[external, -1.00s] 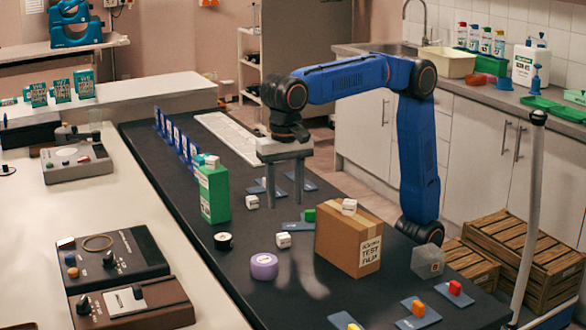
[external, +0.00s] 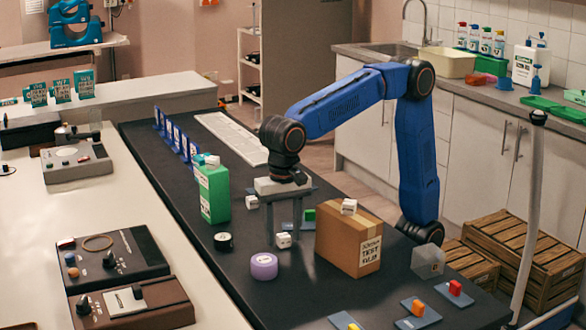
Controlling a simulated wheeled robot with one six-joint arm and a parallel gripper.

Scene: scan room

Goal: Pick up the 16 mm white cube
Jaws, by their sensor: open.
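Several small white cubes with dark markings are in view, and I cannot tell from the picture which one is 16 mm. One white cube (external: 284,240) is on the dark table (external: 190,200), left of the cardboard box. Another white cube (external: 252,202) is on the table further back. A third white cube (external: 349,206) sits on top of the cardboard box (external: 350,240). My gripper (external: 283,239) is open and points down, its two fingers appearing on either side of the cube left of the box. I cannot tell whether the fingers touch it.
A green box (external: 212,195) stands to the left with a small white item on top. A clear cube (external: 427,261) is right of the cardboard box. Coloured blocks on grey plates are at the front.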

